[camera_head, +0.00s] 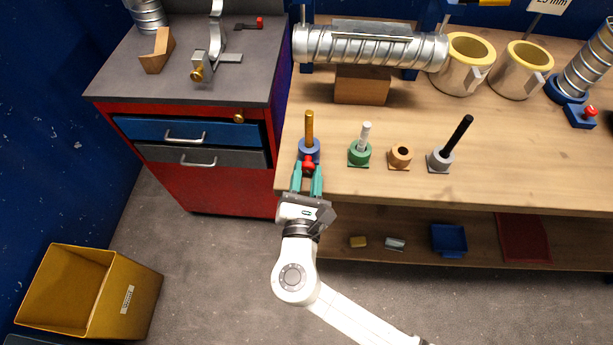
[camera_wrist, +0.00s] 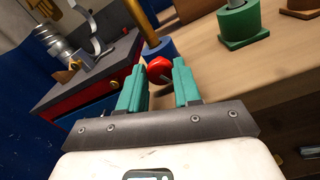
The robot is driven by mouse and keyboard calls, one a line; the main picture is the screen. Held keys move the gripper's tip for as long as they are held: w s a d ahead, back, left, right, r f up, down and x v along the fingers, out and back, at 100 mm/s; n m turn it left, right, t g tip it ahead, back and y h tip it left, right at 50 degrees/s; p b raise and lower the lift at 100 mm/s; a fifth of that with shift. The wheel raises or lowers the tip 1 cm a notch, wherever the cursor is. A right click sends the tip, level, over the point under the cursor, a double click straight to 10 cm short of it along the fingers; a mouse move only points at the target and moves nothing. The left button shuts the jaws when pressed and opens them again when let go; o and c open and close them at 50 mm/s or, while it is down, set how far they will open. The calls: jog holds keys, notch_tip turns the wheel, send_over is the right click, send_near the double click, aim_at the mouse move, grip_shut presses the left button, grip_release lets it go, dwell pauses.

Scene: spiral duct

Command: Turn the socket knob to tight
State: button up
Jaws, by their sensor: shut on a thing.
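The socket knob is red (camera_head: 308,165) and sits at the front of a blue socket (camera_head: 309,149) near the table's front left corner. A brass-coloured rod (camera_head: 309,124) stands upright in that socket. My gripper (camera_head: 307,171) reaches in from the front, with its teal fingers on either side of the red knob. It is shut on the knob. In the wrist view the red knob (camera_wrist: 159,69) shows between the two fingertips, with the blue socket (camera_wrist: 158,50) behind it. The fingers partly hide the knob, and its turn mark cannot be read.
To the right stand a green socket (camera_head: 359,154) with a white rod, an empty orange socket (camera_head: 400,157) and a grey socket (camera_head: 439,159) with a black rod. A spiral duct (camera_head: 370,46) lies behind. The red cabinet (camera_head: 225,186) stands left of the table.

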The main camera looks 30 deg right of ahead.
dwell(0.3)
jog(key=o, duration=1.1)
jog(key=shift+c, duration=0.2)
jog(key=b+v, duration=0.1)
jog(key=v, duration=1)
jog(key=shift+b, duration=0.3)
jog(key=shift+w, duration=0.1)
